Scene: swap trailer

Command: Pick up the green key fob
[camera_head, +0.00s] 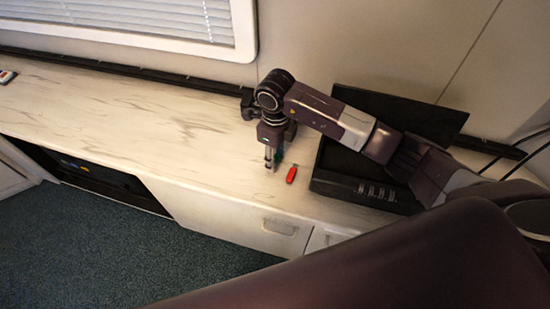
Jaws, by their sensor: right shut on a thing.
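My right gripper (272,163) points down at the countertop, left of the black box. It is shut on the green key fob (280,153), of which only a small dark green part shows beside the fingers. The rest of the fob is hidden by the gripper. I cannot tell whether the fob still touches the counter. My left gripper is not in view.
A red object (291,174) lies on the pale marbled counter (130,115) just right of the gripper. A black box (335,178) with an open lid stands further right, partly behind my arm. The counter's left stretch is mostly clear.

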